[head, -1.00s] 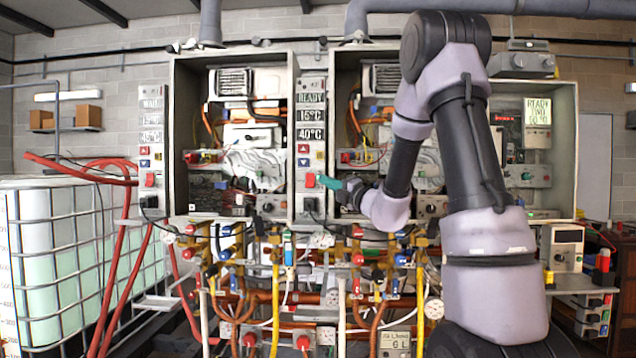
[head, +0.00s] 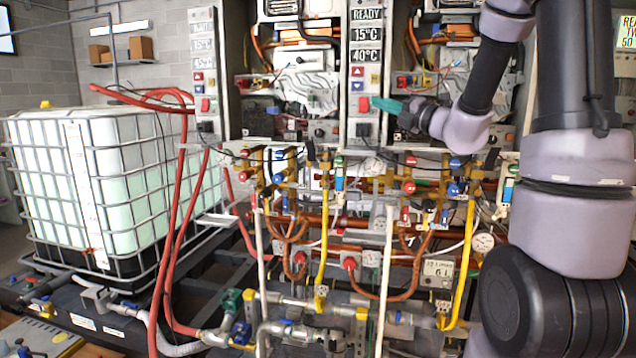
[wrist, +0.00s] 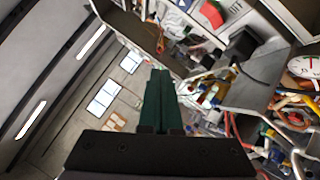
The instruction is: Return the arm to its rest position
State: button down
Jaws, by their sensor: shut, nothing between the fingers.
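My gripper (head: 388,105) shows in the head view in front of the middle control column (head: 367,75). Its green fingers point left, their tips close to the red switch (head: 363,104); I cannot tell whether they touch it. In the wrist view the green fingers (wrist: 158,75) lie together with nothing between them. My arm is bent, coming down from the upper right of the head view to the gripper.
Open heater cabinets (head: 290,75) stand either side of the column. Brass valves and pipes (head: 320,190) fill the space below. A caged white tank (head: 110,185) stands at left, with red hoses (head: 180,230) beside it. A gauge (wrist: 304,67) shows in the wrist view.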

jog(key=s+a+f+n+g, duration=0.2)
jog(key=s+a+n+g, duration=0.35)
jog(key=s+n, duration=0.4)
jog(key=s+a+f+n+g, duration=0.1)
jog(key=s+a+n+g, duration=0.45)
jog(key=s+n, duration=0.4)
jog(key=s+d+f+n+t+h, duration=0.2)
jog(key=s+d+f+n+h, duration=0.1)
jog(key=s+d+n+h, duration=0.6)
jog(key=d+n+h, duration=0.1)
jog(key=d+n, duration=0.3)
jog(key=n, duration=0.4)
jog(key=shift+n+h, duration=0.3)
